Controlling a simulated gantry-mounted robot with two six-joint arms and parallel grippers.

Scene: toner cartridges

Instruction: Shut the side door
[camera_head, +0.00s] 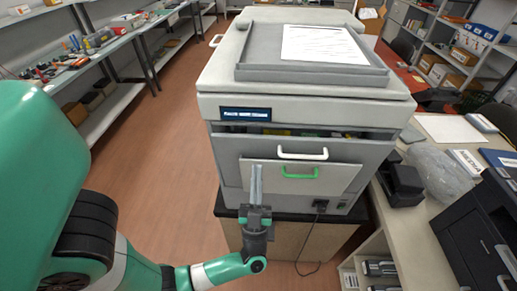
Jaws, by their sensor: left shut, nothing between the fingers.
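A large grey-white printer (222,92) stands in the middle of the head view on a dark-topped cabinet. A white handle (215,40) sticks out at its far left side; the side face is too steeply angled to tell how a door there stands. The front has a white handle (302,153) above a panel with a green handle (300,172). Above these is a dark gap (300,132) with coloured parts inside. My left gripper (256,168) is shut and empty, fingers pointing up in the picture, in front of the printer's front, left of the green handle. My right gripper is out of view.
A workbench (112,45) with tools runs along the left, with open floor (150,140) between it and the printer. A side counter (432,215) on the right holds a dark device (400,184) and a clear bag (438,172). A black cable (317,235) hangs at the front.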

